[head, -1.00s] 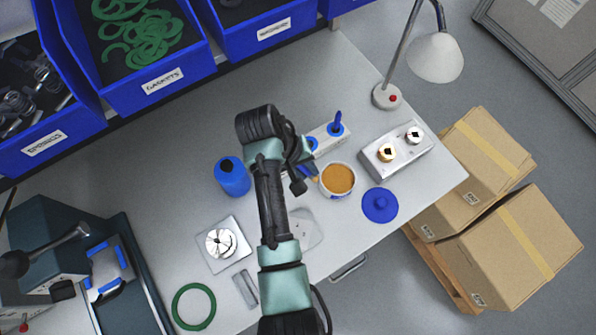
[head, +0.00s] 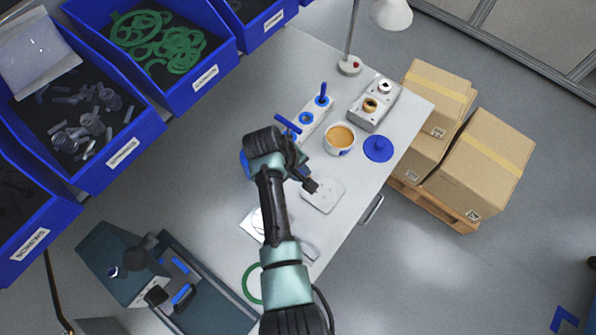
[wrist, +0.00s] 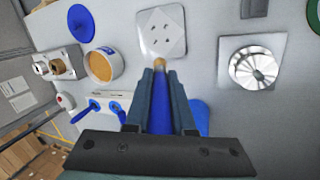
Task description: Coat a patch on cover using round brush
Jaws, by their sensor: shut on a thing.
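My gripper (wrist: 160,76) is shut on a round brush (wrist: 161,112) with a blue handle. The brush's tan tip points at the near edge of a pale square plate with several holes, seemingly the cover (wrist: 162,32). Whether the tip touches it I cannot tell. In the head view the cover (head: 323,196) lies flat on the bench, just right of my gripper (head: 311,186); the brush is hidden there. An open tin (head: 340,140) of tan-orange liquid stands beyond the cover; it also shows in the wrist view (wrist: 103,66). No coated patch is clear on the cover.
A holder (head: 313,118) with blue-handled tools stands behind the tin. A blue lid (head: 378,149) and a metal housing block (head: 374,106) lie to the right. A blue container (wrist: 200,116) is partly hidden by my gripper. A finned round part (wrist: 253,66) lies beside the cover.

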